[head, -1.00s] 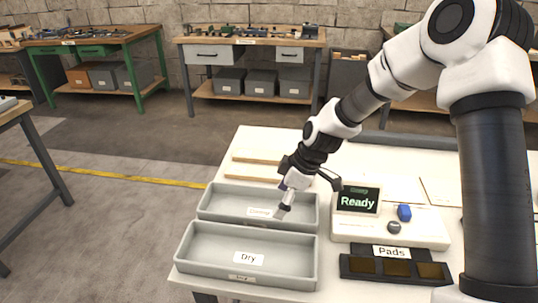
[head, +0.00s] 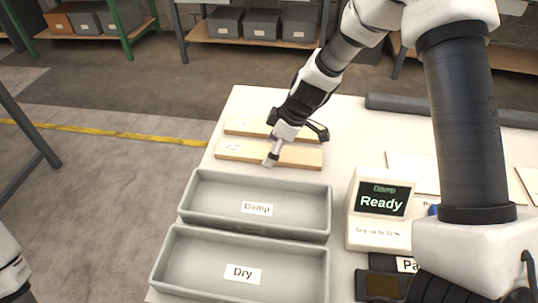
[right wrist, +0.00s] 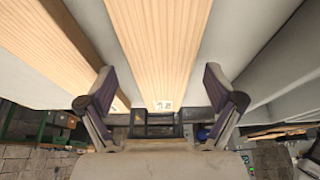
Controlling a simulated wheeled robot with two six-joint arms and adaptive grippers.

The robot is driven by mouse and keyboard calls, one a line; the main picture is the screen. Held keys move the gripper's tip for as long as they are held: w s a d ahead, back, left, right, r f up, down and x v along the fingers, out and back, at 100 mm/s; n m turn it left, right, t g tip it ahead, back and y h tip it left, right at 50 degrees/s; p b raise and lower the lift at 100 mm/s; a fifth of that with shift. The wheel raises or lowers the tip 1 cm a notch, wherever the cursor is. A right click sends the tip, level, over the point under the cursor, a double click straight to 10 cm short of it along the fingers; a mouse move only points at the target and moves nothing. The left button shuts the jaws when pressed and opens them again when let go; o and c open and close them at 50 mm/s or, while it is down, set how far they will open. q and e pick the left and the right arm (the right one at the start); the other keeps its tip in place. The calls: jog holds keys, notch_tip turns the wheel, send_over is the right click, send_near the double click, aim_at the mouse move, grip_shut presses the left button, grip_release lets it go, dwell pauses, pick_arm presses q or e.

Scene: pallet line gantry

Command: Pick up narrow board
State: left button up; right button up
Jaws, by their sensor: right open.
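Two pale wooden boards lie side by side on the white table behind the trays. The near board (head: 228,150) and the far board (head: 245,126) each carry a small label too small to read. The far one looks slimmer, but my arm partly covers it. My right gripper (head: 296,147) is open over the near board, towards its right half. In the right wrist view the near board (right wrist: 160,45) runs between the spread fingers of the gripper (right wrist: 162,100), with no grip on it. The far board (right wrist: 45,55) lies to the left there.
The grey Damp tray (head: 205,190) and Dry tray (head: 180,250) stand in front of the boards. A meter reading "Ready" (head: 384,200) is to their right. A dark grey bar (head: 450,110) lies along the back right.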

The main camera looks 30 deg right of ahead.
jog(key=shift+w+a+f, duration=0.1)
jog(key=shift+f, duration=0.15)
jog(key=shift+a+r, duration=0.1)
jog(key=shift+r, duration=0.05)
jog(key=shift+c, duration=0.6)
jog(key=shift+s, duration=0.2)
jog(key=c, duration=1.2)
jog(key=shift+r, duration=0.1)
